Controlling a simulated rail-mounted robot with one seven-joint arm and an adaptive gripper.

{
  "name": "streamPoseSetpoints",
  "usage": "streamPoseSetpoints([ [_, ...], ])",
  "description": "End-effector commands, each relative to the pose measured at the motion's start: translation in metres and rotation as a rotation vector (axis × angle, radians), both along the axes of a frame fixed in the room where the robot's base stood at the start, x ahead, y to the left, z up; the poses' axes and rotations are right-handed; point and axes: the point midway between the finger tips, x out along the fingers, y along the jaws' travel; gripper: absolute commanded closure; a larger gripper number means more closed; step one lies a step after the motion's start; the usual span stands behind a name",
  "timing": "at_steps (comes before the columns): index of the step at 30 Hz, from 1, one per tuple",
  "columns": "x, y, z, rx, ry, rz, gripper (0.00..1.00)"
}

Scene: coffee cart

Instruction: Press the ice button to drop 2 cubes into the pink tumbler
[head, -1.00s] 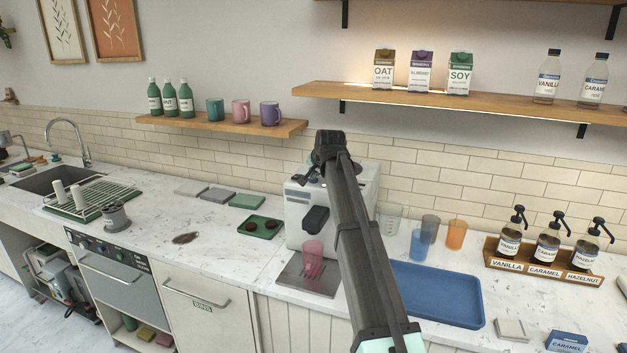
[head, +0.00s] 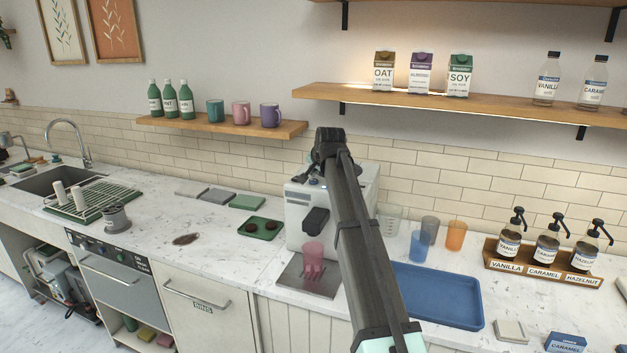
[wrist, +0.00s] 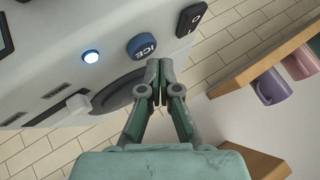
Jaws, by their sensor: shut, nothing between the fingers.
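The pink tumbler (head: 313,256) stands upright on the drip plate (head: 296,277) in front of the white ice machine (head: 298,200). Paler shapes show low inside it; I cannot tell for sure whether they are ice. The wrist view shows the round dark-blue ICE button (wrist: 142,46) on the machine's face. My gripper (wrist: 159,66) is shut and empty, with its fingertips close to the button, just below and right of it in that view. I cannot tell whether they touch it. In the head view my arm hides most of the gripper.
A blue light (wrist: 91,57) glows beside the button, and a black switch (wrist: 191,19) is on its other side. A wooden shelf with mugs (wrist: 272,86) is near in the wrist view. A blue tray (head: 445,296) and several cups (head: 420,246) stand right of the machine.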

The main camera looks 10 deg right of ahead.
Motion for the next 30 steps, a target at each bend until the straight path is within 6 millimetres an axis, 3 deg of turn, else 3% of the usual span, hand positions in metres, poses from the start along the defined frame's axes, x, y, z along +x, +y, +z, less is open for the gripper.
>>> streamPoseSetpoints([
  [14,0.000,0.000,0.006,0.000,-0.001,0.000,1.00],
  [30,0.000,0.000,0.050,0.000,-0.001,-0.001,1.00],
])
